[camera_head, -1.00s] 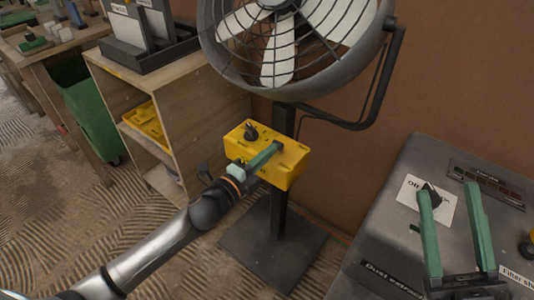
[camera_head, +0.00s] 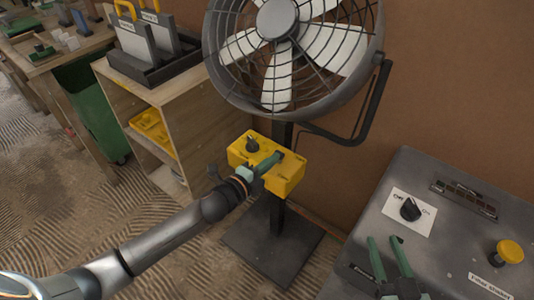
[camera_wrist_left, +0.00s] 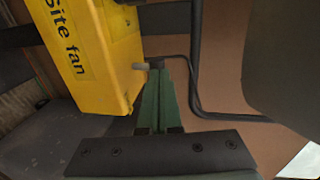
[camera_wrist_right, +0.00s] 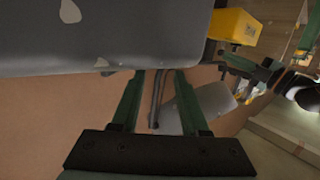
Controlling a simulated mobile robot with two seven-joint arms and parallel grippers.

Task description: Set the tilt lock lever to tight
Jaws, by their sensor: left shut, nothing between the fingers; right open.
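The site fan's yellow control box (camera_head: 290,176) stands on the dark post below the fan. It has a black knob (camera_head: 252,145) on top and shows "Site fan" lettering in the left wrist view (camera_wrist_left: 95,50). My left gripper (camera_head: 276,157) is shut and empty over the box in the head view. In the left wrist view its fingers (camera_wrist_left: 157,75) point just beside a small grey peg (camera_wrist_left: 140,66) on the box's side. I cannot tell whether they touch, or whether this peg is the tilt lock lever.
The fan head (camera_head: 290,45) and its bent bracket (camera_head: 372,105) overhang the box. A wooden shelf (camera_head: 180,95) is at left.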

